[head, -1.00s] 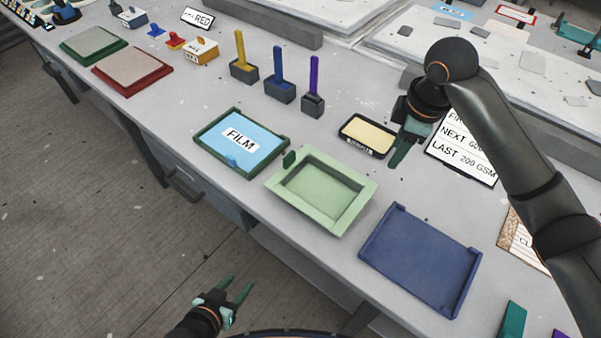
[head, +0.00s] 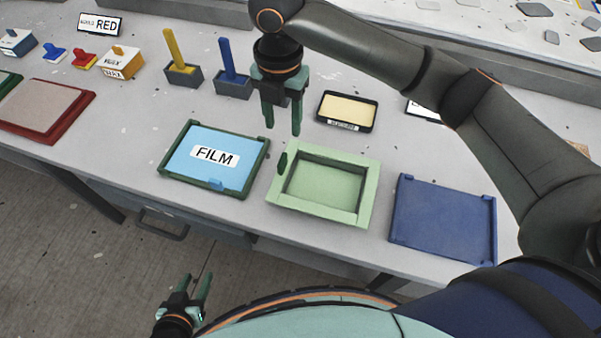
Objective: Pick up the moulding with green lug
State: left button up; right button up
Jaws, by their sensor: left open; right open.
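The moulding is a pale green shallow tray-like frame (head: 366,190) on the bench, in the middle of the head view. A dark green lug (head: 282,163) stands at its left rim. My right gripper (head: 282,128) is open and empty, pointing down above and behind the lug, with a clear gap to it in the picture. A purple-handled tool seen earlier is mostly hidden behind it. My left gripper (head: 197,290) is open and empty, low in front of the bench, away from the moulding.
A green tray with blue FILM sheet (head: 183,160) lies left of the moulding, and a blue tray (head: 443,222) lies right. A dark tray with a cream pad (head: 347,108) sits behind. Yellow-handled (head: 175,50) and blue-handled (head: 228,60) tools stand back left.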

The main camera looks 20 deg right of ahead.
aim_at(282, 159)
jog(key=shift+n, duration=0.3)
jog(key=f, duration=1.2)
jog(key=shift+a+f, duration=0.25)
jog(key=shift+a, duration=0.1)
grip_shut()
dwell(0.8)
